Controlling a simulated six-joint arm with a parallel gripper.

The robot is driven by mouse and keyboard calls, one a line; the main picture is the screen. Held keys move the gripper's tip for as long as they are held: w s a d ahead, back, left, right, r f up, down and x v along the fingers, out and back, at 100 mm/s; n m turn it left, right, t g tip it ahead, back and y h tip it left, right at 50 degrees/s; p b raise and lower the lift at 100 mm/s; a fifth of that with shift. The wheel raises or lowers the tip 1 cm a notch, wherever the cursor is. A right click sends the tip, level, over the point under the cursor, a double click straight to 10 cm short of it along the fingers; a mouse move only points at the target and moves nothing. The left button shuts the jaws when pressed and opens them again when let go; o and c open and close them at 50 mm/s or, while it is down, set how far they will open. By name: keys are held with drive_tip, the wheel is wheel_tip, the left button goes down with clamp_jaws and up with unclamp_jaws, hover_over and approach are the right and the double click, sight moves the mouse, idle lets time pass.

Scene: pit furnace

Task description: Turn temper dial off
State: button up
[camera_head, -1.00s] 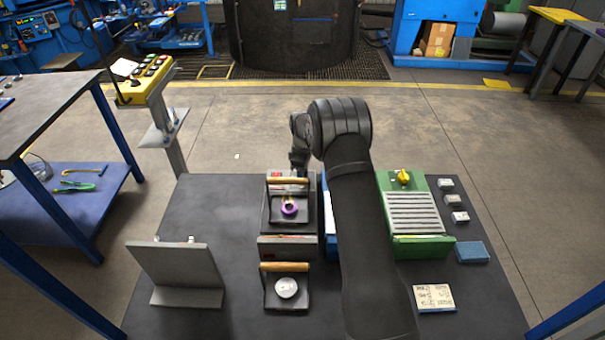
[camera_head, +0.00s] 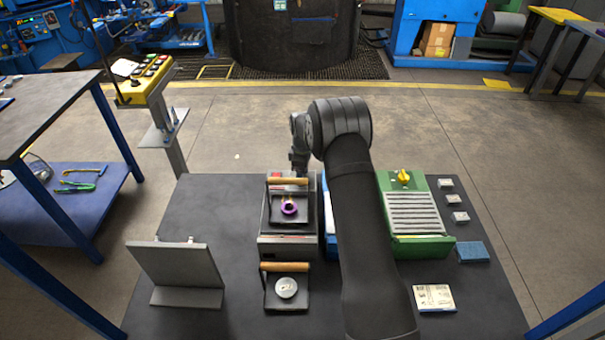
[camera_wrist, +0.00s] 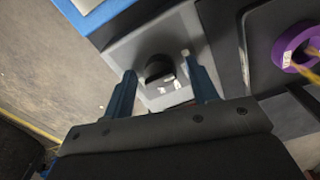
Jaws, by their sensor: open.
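A dark round knob (camera_wrist: 159,67), which I take to be the temper dial, sits on a light grey panel (camera_wrist: 122,58) in the wrist view, with small white marks beside it. My gripper (camera_wrist: 158,64) is open, its two blue-grey fingers on either side of the knob with gaps visible. I cannot tell how far above the panel the fingertips are. In the head view my gripper (camera_head: 299,161) is at the far end of the grey unit (camera_head: 287,247); the dial is hidden there. The knob's pointer is not clear.
A purple ring (camera_head: 289,207) lies on the unit's dark top, near a wooden handle (camera_head: 288,181). A second handled tray holds a pale disc (camera_head: 286,288). A green unit with a yellow knob (camera_head: 403,177) stands right of my arm. A grey plate (camera_head: 178,268) stands left.

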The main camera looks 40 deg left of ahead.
wheel_tip(320, 180, up, 17)
drive_tip(key=shift+r, duration=0.2)
idle(0.3)
wheel_tip(320, 180, down, 18)
drive_tip(key=shift+r, duration=0.25)
idle(0.5)
